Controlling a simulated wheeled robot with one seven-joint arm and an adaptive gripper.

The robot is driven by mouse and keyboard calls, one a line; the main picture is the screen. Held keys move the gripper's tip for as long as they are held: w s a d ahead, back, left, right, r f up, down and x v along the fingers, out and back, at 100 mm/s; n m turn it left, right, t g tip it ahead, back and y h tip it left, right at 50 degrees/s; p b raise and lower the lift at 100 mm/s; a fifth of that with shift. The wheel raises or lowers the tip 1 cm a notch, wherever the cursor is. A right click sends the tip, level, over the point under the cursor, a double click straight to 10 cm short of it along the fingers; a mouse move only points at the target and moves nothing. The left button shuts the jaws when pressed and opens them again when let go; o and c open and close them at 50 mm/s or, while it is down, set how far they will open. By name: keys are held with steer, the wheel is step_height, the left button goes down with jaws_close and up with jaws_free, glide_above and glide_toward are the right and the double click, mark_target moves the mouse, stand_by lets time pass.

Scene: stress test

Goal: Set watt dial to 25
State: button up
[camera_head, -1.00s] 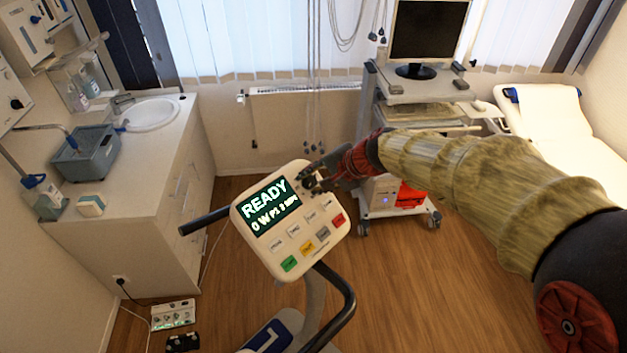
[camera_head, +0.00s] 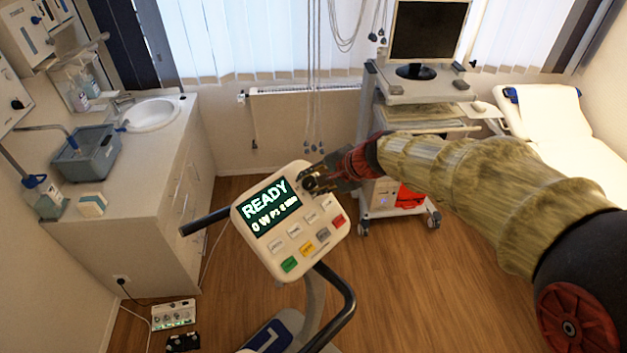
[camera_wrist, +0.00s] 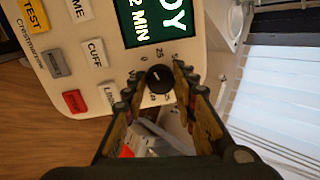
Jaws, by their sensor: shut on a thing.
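The white console (camera_head: 268,255) of the exercise bike carries a dark green screen (camera_head: 271,212) that reads READY and 0 W. In the wrist view, the black watt dial (camera_wrist: 159,77) sits beside the screen (camera_wrist: 160,22), with numbers such as 0, 25 and 50 printed around it. My gripper (camera_head: 312,182) reaches the dial from the right in the head view. In the wrist view, the fingertips of my gripper (camera_wrist: 160,90) stand on either side of the dial, shut on it. The dial's pointer mark is too small to read surely.
Console buttons (camera_head: 307,247) lie below the screen, near my gripper. The bike's handlebar (camera_head: 345,310) curves below the console. A monitor cart (camera_head: 378,170) stands behind my arm. Wooden floor (camera_head: 400,290) is open at the front right.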

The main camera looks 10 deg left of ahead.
steer(key=m+p, duration=0.2)
steer(key=m, duration=0.3)
steer(key=shift+m+t, duration=0.3)
stand_by(0.4)
steer(key=o, duration=1.2)
steer(key=shift+c, duration=0.2)
steer(key=v, duration=1.2)
steer(key=shift+a, duration=0.15)
